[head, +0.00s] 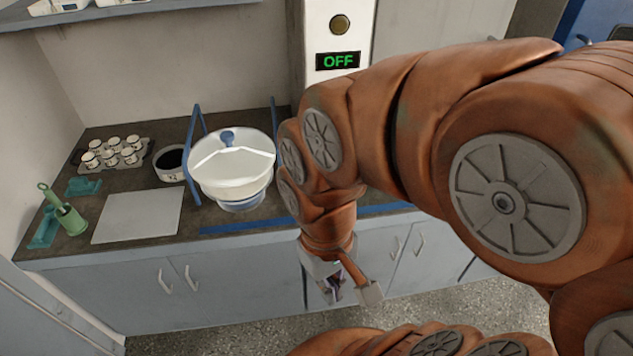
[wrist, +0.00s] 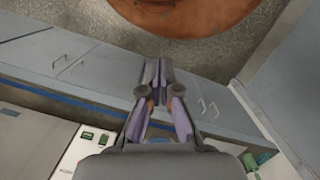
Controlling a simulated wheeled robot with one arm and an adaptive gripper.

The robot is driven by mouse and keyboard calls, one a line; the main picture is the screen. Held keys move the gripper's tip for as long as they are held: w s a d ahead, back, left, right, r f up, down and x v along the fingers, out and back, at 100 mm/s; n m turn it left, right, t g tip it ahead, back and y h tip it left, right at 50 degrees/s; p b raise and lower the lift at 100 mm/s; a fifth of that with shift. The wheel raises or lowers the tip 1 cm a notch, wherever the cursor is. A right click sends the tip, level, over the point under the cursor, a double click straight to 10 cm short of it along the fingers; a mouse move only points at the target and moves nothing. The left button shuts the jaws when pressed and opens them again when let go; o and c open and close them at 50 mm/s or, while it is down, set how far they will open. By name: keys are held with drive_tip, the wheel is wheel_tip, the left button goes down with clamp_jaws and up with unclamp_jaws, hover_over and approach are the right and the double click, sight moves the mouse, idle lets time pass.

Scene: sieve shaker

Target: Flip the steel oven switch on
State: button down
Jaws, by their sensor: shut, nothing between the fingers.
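I cannot tell whether this button is the steel oven switch, and no oven body is clearly seen. My gripper (head: 332,290) hangs pointing down in front of the counter's cabinet doors, well below the panel and apart from it. In the wrist view my gripper (wrist: 154,72) is shut and empty, with its fingertips together. My arm hides what lies right of the panel's lower part.
A shelf (head: 100,12) hangs above left. Speckled floor (head: 215,330) is open in front.

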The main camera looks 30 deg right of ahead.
drive_tip(key=w+a+f+m+g+y+b, duration=0.2)
drive_tip(key=w+a+f+m+y+b, duration=0.45)
drive_tip(key=f+m, duration=0.2)
drive_tip(key=w+d+f+m+t+y+b, duration=0.1)
drive_tip(key=w+f+m+t+y+b, duration=0.1)
drive_tip(key=w+m+y+b, duration=0.3)
drive_tip(key=w+d+f+m+t+y+b, duration=0.1)
drive_tip(key=w+d+f+m+t+y, duration=0.15)
drive_tip(key=w+m, duration=0.4)
drive_tip(key=w+d+f+m+t+h+b, duration=0.1)
drive_tip(key=w+d+f+m+t+b, duration=0.1)
drive_tip(key=d+m+t, duration=0.4)
drive_tip(key=w+d+f+m+t+h+b, duration=0.2)
drive_tip(key=d+f+m+t, duration=0.4)
drive_tip(key=d+m, duration=0.5)
drive_tip(key=w+d+f+m+t+h+b, duration=0.2)
drive_tip(key=d+f+m+t, duration=0.4)
drive_tip(key=d, duration=0.8)
drive_tip(key=shift+w+d+f+m+t+b, duration=0.15)
drive_tip(key=shift+w+m+b, duration=0.15)
drive_tip(key=shift+m+b, duration=0.5)
drive_tip(key=shift+w+a+m+t+b, duration=0.1)
drive_tip(key=shift+w+m+b, duration=0.15)
drive_tip(key=shift+m+b, duration=0.5)
